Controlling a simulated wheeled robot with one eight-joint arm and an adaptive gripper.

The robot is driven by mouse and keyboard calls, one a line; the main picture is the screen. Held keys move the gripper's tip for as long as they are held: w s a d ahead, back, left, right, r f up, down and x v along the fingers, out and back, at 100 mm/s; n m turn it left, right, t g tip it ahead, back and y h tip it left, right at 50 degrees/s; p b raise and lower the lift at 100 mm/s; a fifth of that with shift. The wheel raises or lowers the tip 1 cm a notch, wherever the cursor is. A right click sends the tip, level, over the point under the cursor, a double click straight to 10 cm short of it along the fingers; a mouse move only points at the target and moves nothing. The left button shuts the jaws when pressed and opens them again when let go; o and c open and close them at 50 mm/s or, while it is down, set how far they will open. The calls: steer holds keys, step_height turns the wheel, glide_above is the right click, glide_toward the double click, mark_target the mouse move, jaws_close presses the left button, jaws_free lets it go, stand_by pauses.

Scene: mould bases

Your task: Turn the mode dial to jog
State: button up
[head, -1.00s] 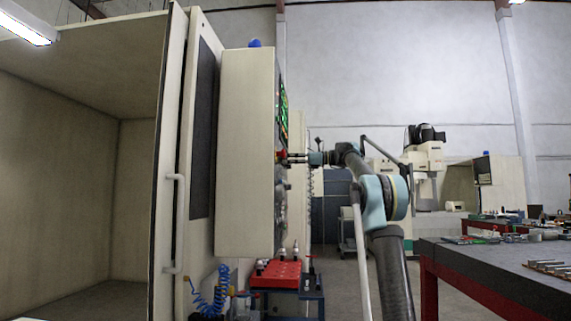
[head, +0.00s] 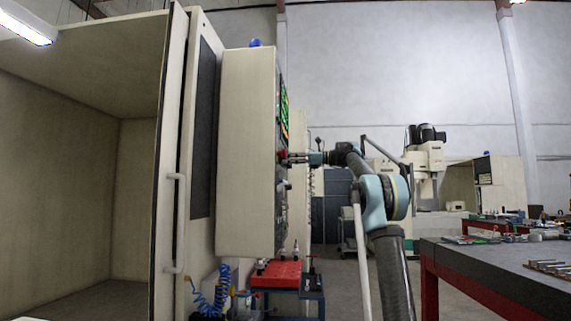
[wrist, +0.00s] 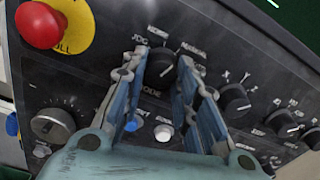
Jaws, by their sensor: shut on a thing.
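The mode dial (wrist: 160,70) is a round black knob on the dark control panel in the wrist view. The label JOG shows at its upper left, with other labels above it and at its upper right. Its pointer direction is hard to make out. My gripper (wrist: 164,58) has its blue-grey fingers on both sides of the dial, shut on it. In the head view my gripper (head: 292,159) reaches the panel side of the cream control box (head: 246,150); the dial itself cannot be made out there.
A red emergency button (wrist: 40,25) on a yellow disc is at the panel's upper left. Other black knobs (wrist: 234,98) lie to the right, and a larger dial (wrist: 52,126) at lower left. A dark-topped table (head: 490,262) stands at the right of the head view.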

steer(key=shift+w+d+n, duration=0.1)
steer(key=shift+d+n, duration=0.05)
steer(key=shift+n, duration=7.65)
steer(key=o, duration=1.1)
steer(key=shift+w, duration=0.1)
steer(key=shift+c, duration=0.2)
